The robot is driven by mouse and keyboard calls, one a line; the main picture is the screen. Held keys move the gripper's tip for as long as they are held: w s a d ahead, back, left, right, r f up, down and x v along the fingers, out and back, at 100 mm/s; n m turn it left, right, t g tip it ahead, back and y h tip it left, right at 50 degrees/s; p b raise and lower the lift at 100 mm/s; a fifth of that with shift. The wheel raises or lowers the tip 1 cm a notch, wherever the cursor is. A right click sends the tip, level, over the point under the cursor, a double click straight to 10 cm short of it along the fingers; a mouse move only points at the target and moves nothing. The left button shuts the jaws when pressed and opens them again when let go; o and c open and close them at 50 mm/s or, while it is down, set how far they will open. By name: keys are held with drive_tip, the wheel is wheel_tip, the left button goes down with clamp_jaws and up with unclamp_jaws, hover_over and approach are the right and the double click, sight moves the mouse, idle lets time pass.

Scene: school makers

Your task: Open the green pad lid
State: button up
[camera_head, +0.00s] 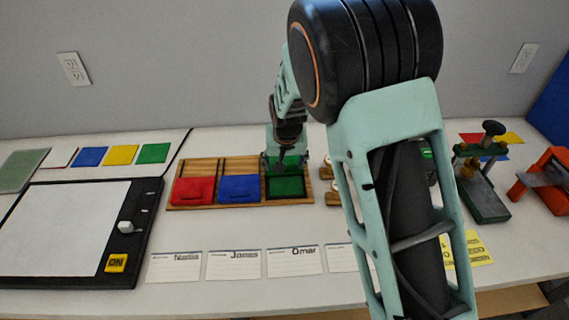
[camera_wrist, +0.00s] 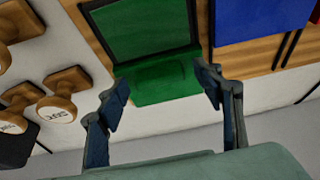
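The green pad (camera_head: 286,186), a green surface in a dark frame, is uncovered at the right end of the wooden stand (camera_head: 225,207). It also shows at the top of the wrist view (camera_wrist: 150,28). The green lid (camera_wrist: 158,85) is swung back off the pad, at the pad's wall-side edge; its exact tilt is hard to tell. My gripper (camera_wrist: 165,92) is open, with its fingers apart on either side of the lid's free part. I cannot tell if they touch it. In the head view my gripper (camera_head: 288,160) is above the pad's back edge, partly hiding the lid.
The red lid (camera_head: 193,190) and blue lid (camera_head: 239,188) lie flat left of the green pad. Wooden stamps (camera_wrist: 65,95) stand close beside the stand. Name cards (camera_head: 293,261) lie in front. A black-framed board (camera_head: 75,280) is at the left.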

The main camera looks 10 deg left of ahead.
drive_tip(key=v, duration=1.2)
idle(0.4)
